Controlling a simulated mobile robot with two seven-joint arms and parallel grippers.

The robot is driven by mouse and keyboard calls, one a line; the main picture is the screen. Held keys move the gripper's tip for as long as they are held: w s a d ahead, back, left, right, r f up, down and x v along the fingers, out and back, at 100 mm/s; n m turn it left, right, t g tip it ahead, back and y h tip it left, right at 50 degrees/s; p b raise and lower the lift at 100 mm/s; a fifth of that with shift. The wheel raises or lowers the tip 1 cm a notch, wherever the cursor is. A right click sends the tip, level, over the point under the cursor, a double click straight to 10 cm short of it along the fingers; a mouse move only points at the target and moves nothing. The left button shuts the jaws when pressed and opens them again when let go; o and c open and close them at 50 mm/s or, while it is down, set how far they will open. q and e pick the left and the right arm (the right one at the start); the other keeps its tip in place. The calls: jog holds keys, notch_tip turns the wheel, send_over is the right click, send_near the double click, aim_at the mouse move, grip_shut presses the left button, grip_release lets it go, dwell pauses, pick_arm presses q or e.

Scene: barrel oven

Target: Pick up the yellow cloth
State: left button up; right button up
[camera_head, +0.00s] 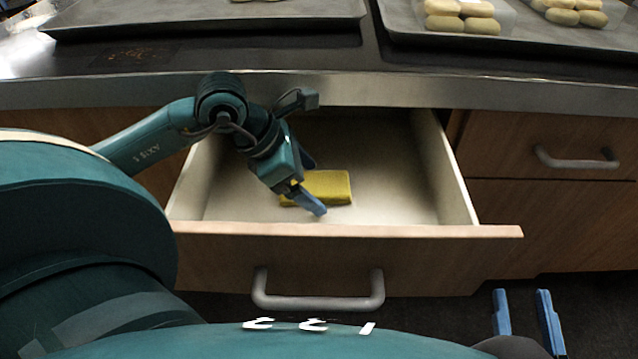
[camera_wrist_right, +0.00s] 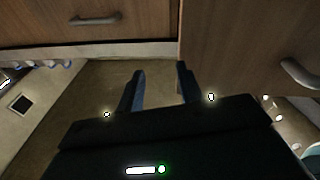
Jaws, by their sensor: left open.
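The yellow cloth (camera_head: 329,186) is a folded rectangular pad lying on the floor of the open drawer (camera_head: 400,195). My left gripper (camera_head: 309,195) reaches down into the drawer at the cloth's left and front side, open, with one blue finger in front of the cloth. The gripper hides the cloth's left part, and I cannot tell whether the fingers touch it. My right gripper (camera_head: 522,318) is open and empty, low in front of the cabinet. It also shows in the right wrist view (camera_wrist_right: 160,90), with nothing between its fingers.
The drawer's front panel has a grey handle (camera_head: 318,290). A closed drawer with a handle (camera_head: 577,160) is to the right.

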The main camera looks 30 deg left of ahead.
pick_arm(q)
jog(key=shift+c, duration=0.2)
jog(key=c, duration=1)
